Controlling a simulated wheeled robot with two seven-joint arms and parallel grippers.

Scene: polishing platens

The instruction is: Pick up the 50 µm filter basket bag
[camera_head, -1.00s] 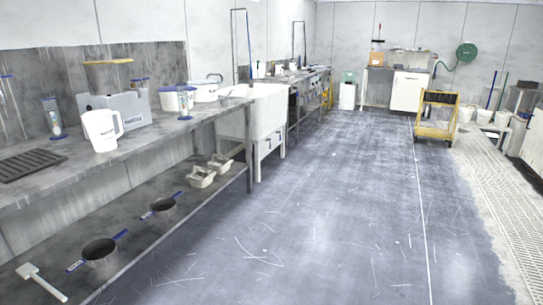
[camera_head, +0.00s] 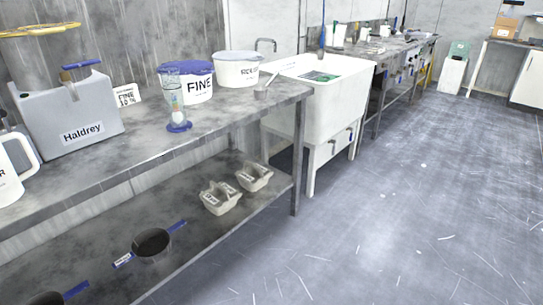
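I cannot pick out a filter basket bag marked 50 µm in the head view. Yellow rings (camera_head: 40,30) show at the top left, above a grey machine (camera_head: 75,115) labelled Haldrey; what they belong to is unclear. A small white card (camera_head: 126,95) behind the machine starts with FINE; its lower line is too small to read surely. A tub with a blue lid (camera_head: 197,88) is marked FINE, and a white tub (camera_head: 238,70) stands beside it. Neither of my grippers is in view.
The grey bench (camera_head: 150,145) also holds a clear cylinder (camera_head: 176,100) and a white jug (camera_head: 12,170). Its lower shelf carries pale labelled containers (camera_head: 222,197) and a blue-handled pan (camera_head: 152,244). A white sink (camera_head: 335,105) adjoins the bench. The floor to the right is clear.

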